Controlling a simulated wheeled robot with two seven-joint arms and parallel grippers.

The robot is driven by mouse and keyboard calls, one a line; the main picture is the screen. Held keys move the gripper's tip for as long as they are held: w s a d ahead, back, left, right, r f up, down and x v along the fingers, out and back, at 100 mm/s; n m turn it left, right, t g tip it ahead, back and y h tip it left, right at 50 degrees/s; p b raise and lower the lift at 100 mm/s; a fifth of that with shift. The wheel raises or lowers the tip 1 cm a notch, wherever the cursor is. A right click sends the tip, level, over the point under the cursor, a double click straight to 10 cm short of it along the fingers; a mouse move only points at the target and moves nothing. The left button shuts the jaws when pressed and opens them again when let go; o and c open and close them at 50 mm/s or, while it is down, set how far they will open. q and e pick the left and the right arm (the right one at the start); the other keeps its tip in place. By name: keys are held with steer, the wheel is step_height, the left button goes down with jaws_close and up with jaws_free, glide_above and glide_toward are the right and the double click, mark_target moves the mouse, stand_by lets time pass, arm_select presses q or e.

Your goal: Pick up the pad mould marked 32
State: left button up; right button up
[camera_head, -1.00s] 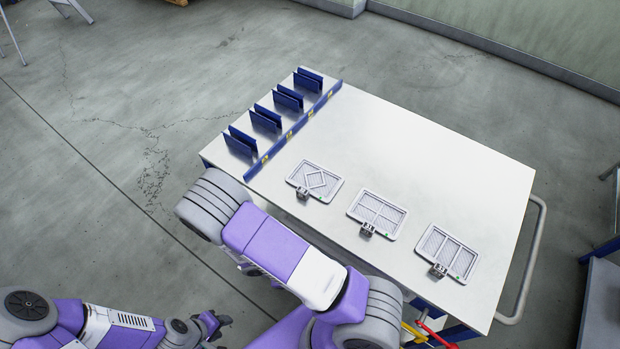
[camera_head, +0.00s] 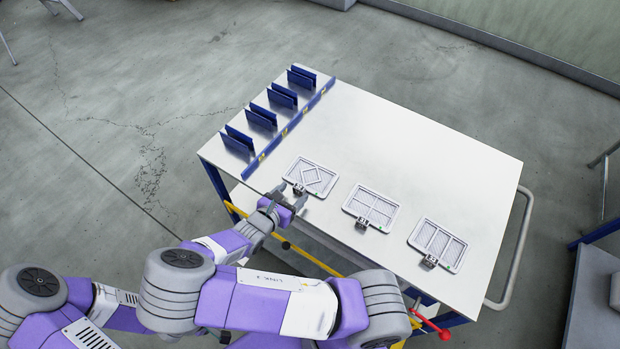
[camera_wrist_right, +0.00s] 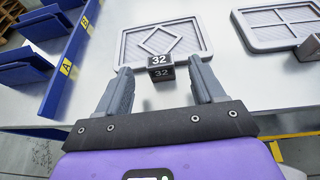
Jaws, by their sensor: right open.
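The pad mould marked 32 (camera_wrist_right: 165,40) is a light grey rectangular frame with a diamond pattern and a dark tab (camera_wrist_right: 160,68) reading 32. It lies flat on the white table, and in the head view it is the leftmost of the moulds (camera_head: 311,177). My right gripper (camera_wrist_right: 161,84) is open, with its two fingers on either side of the tab in the wrist view. In the head view the right gripper (camera_head: 286,193) is at the table's front edge by this mould. I cannot tell whether the fingers touch the tab. My left gripper is not in view.
Two more moulds, a four-pane one (camera_head: 371,206) and a striped one (camera_head: 438,244), lie to the right on the table (camera_head: 400,140). Blue racks (camera_head: 262,116) line the table's left side behind a blue labelled strip (camera_head: 292,122). The table's back right is clear.

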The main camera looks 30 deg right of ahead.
mark_target(298, 188)
steer(key=x, duration=0.3)
steer(key=shift+w+d+f+b, duration=0.1)
steer(key=shift+w+d+b, duration=0.05)
steer(key=shift+b, duration=0.2)
jaws_close()
